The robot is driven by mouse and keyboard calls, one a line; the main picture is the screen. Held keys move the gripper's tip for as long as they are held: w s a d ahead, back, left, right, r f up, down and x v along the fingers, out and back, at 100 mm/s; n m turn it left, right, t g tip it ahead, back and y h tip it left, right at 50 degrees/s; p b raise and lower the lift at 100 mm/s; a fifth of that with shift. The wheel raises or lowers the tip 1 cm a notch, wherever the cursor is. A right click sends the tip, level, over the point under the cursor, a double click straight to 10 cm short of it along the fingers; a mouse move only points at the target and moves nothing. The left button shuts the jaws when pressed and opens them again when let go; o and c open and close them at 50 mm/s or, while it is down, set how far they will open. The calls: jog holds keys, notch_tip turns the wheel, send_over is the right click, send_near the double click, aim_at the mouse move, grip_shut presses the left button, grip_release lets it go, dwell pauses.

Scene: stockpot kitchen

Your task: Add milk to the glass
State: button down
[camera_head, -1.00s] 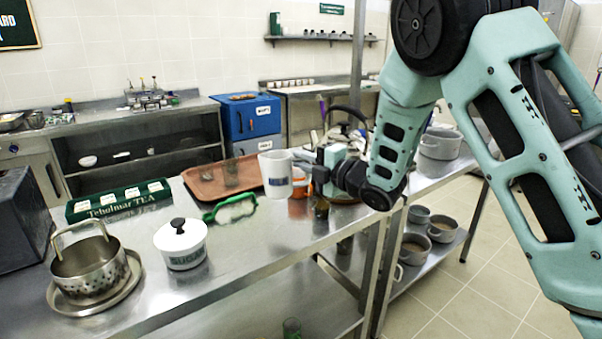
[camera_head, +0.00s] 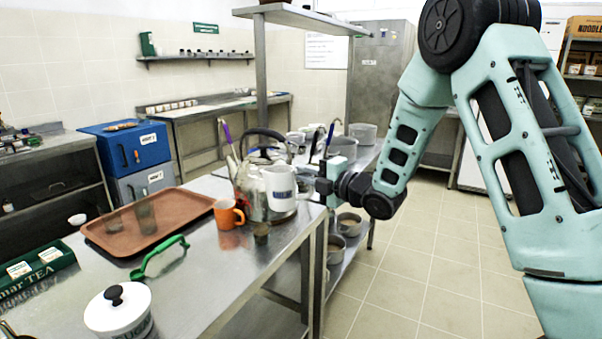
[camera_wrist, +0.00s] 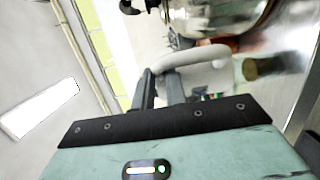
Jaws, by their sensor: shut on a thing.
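My gripper (camera_head: 316,186) is shut on the handle of a white jug (camera_head: 281,188) with a dark label that I cannot read clearly. The jug is upright, raised in front of a metal kettle (camera_head: 250,200). The wrist view shows the pale jug handle (camera_wrist: 192,56) at the fingers (camera_wrist: 160,88); the jug's body is mostly out of clear sight there. A clear glass (camera_head: 146,217) stands on the brown tray (camera_head: 190,203) at left. A small dark glass (camera_head: 262,233) stands near the counter's edge, below and left of the jug. The contents of the jug and glasses are hidden.
An orange mug (camera_head: 228,214) stands beside the kettle and small glass. A green-handled item (camera_head: 160,257) and a white lidded sugar pot (camera_head: 119,312) are on the steel counter (camera_head: 215,270). Pots (camera_head: 348,224) stand on a shelf at right. The floor at right is clear.

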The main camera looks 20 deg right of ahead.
jog(key=n+g+h+p, duration=0.1)
jog(key=p, duration=0.2)
jog(key=a+f+n+g+p, duration=0.1)
jog(key=p, duration=0.2)
jog(key=f+n+g+h+p, duration=0.1)
jog(key=p, duration=0.2)
jog(key=shift+w+a+n+h, duration=0.15)
jog(key=shift+w+n+h, duration=0.15)
dwell(0.3)
jog(key=shift+f, duration=0.15)
dwell(0.4)
jog(key=shift+a+r+n+g+h, duration=0.4)
jog(key=shift+r+n+h, duration=0.1)
jog(key=shift+r, duration=0.1)
dwell(3.1)
jog(key=shift+w+f, duration=0.1)
